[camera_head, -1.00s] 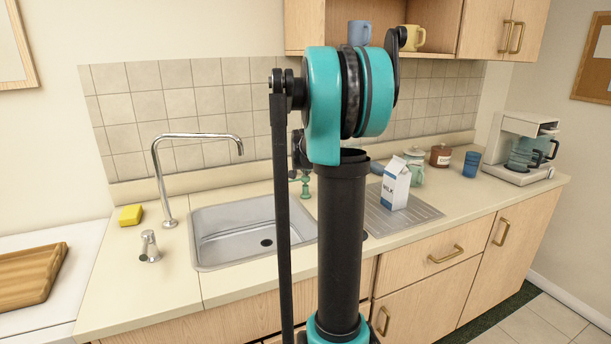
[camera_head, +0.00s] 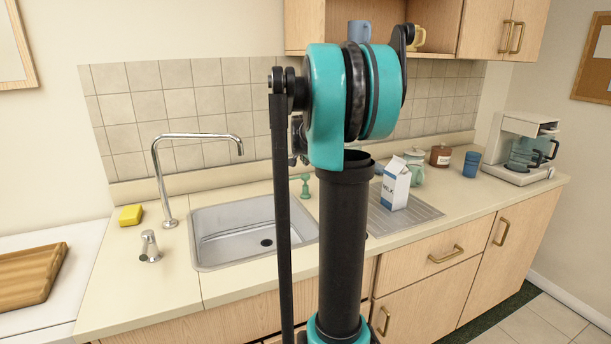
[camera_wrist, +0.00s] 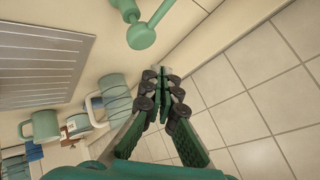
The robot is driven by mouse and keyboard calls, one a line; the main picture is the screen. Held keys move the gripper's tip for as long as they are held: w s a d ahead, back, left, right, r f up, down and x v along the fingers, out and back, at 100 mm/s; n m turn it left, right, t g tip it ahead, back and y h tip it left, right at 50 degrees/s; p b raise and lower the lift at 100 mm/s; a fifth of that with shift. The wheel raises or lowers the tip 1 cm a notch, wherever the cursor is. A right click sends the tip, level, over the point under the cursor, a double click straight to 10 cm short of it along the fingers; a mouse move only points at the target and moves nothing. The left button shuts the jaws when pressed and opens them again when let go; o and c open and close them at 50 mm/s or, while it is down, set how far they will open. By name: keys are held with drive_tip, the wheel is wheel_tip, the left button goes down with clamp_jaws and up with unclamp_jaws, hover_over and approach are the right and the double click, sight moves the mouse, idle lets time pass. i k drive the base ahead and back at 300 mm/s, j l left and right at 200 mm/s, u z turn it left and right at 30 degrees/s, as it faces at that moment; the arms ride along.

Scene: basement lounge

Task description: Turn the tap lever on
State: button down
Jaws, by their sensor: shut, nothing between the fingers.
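A green tap lever (camera_head: 305,187) stands at the back of the counter behind the sink, partly hidden by my arm in the head view. In the wrist view the green lever (camera_wrist: 141,36) with its round end is at the top. My gripper (camera_wrist: 163,74) shows in the wrist view, its fingers together and empty, below and a little right of the lever's round end, apart from it in the picture. The head view hides my gripper behind my arm. A chrome spout (camera_head: 195,136) arches at the sink's left.
The steel sink (camera_head: 225,232) is in front. A milk carton (camera_head: 395,185) stands on the drainboard (camera_head: 425,213), with a lidded jar (camera_head: 415,170), brown jar (camera_head: 440,156) and blue cup (camera_head: 471,164) beyond. The tiled wall (camera_wrist: 265,85) is close to my gripper.

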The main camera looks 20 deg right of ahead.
sight(148, 235)
drive_tip(key=k+j, duration=0.3)
drive_tip(key=k, duration=0.15)
drive_tip(key=k+j, duration=0.25)
drive_tip(key=k, duration=0.25)
